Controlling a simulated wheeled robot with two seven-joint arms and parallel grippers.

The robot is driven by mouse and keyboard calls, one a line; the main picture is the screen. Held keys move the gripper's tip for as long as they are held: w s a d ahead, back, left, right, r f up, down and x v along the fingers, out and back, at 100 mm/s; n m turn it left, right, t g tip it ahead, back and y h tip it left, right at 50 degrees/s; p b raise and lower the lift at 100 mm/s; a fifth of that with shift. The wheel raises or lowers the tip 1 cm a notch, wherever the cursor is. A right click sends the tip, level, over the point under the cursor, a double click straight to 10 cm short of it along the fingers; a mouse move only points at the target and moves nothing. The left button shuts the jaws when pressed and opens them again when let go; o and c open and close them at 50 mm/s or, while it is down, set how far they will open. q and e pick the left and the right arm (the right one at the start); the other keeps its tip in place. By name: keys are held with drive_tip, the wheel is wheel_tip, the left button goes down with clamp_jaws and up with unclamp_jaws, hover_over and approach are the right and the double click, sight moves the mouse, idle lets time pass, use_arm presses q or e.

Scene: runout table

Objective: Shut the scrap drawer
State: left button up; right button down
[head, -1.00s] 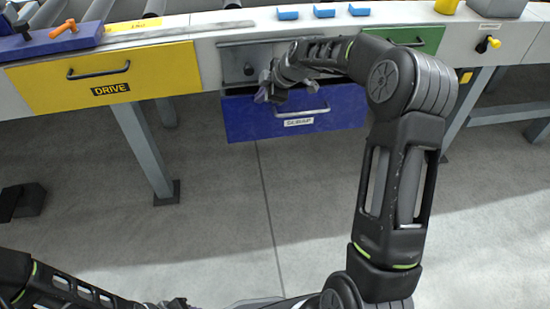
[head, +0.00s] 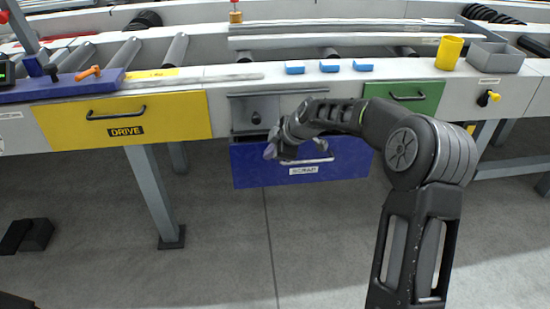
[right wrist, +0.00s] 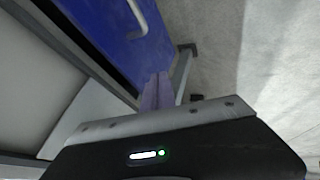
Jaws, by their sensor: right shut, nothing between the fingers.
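The scrap drawer (head: 255,174) has a blue front with a pale handle and a white label. It stands pulled out below the table edge. My right gripper (head: 271,152) is shut and empty, at the upper left part of the blue front, left of the handle. I cannot tell whether it touches the front. In the right wrist view the closed fingers (right wrist: 156,92) appear beside the blue drawer front (right wrist: 95,25), with its handle (right wrist: 138,18) beyond. My right forearm hides part of the drawer's top edge. My left gripper is out of view.
A yellow drawer (head: 165,118) marked DRIVE is at the left and a green drawer (head: 425,98) at the right, both apparently closed. Blue blocks (head: 325,67), a yellow cup (head: 449,52) and a grey bin (head: 494,57) stand on the table. Table legs (head: 155,195) flank open floor.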

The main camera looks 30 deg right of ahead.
drive_tip(key=p+v, duration=0.1)
drive_tip(key=v, duration=0.8)
drive_tip(key=shift+w, duration=0.3)
drive_tip(key=shift+d+r, duration=0.1)
